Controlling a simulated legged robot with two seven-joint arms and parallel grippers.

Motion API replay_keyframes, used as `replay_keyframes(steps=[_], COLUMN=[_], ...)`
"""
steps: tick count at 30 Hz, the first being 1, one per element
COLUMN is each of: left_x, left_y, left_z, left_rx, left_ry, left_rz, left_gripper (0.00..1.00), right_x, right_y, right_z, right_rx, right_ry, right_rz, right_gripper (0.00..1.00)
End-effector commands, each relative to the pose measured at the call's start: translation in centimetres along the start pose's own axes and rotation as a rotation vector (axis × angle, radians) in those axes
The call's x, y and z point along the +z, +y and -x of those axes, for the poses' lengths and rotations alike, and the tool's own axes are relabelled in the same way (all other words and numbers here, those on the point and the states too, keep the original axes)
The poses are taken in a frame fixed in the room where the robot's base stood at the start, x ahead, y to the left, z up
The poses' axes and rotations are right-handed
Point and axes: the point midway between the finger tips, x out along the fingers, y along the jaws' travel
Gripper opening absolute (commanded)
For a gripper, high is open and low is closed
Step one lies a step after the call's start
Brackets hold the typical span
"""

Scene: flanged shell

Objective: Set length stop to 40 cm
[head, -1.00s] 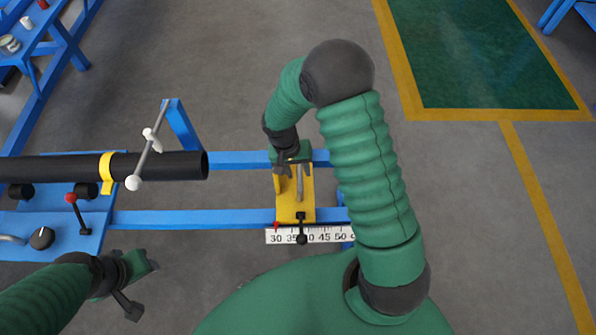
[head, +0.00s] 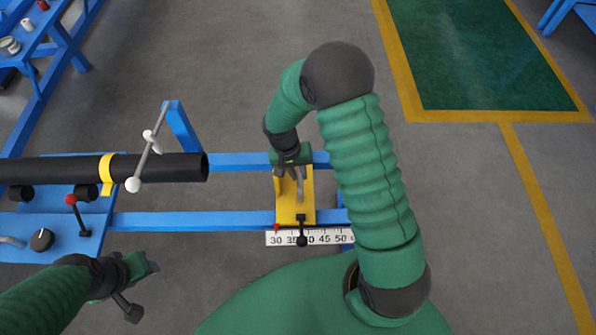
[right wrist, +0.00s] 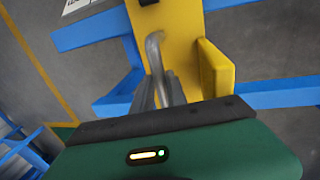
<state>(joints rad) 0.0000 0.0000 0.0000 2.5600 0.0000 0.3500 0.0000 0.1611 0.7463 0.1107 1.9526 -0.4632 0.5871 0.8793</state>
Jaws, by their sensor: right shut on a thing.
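The length stop (head: 308,207) is a yellow carriage on two blue rails, with a grey upright handle and a black lever at its front edge. A white scale (head: 330,237) with printed numbers runs along the front rail. A red pointer (head: 276,228) is near the 30 mark. My right gripper (head: 290,172) is over the back of the carriage, shut on the grey handle (right wrist: 154,50), which shows between its fingers in the right wrist view. My left gripper (head: 145,287) is at lower left, away from the stop; its finger gap is unclear.
A black pipe (head: 60,169) lies on the blue stand at left, with a yellow band around it. A ball-ended crank (head: 147,160), a red-knobbed lever (head: 76,212) and a black dial (head: 42,238) are near it. The rail between pipe and stop is bare.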

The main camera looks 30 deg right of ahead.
Motion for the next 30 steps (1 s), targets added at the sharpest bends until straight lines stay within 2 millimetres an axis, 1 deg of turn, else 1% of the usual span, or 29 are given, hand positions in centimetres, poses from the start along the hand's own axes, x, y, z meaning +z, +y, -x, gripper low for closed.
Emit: replay_keyframes(steps=[26, 28, 30], left_x=[0.00, -0.02, -0.07], left_y=[0.00, 0.00, 0.00], left_z=[0.02, 0.08, 0.31], left_rx=[0.000, 0.000, 0.000], left_ry=[0.000, 0.000, 0.000], left_rz=[0.000, 0.000, 0.000], left_gripper=[0.43, 0.43, 0.43], right_x=[-0.02, -0.03, -0.04], right_y=[-0.10, 0.06, 0.78], right_z=[0.08, 0.08, 0.02], right_rx=[-0.002, -0.002, 0.000], right_ry=[0.001, 0.001, 0.000], right_rz=[0.001, 0.001, -0.001], right_gripper=[0.00, 0.00, 0.00])
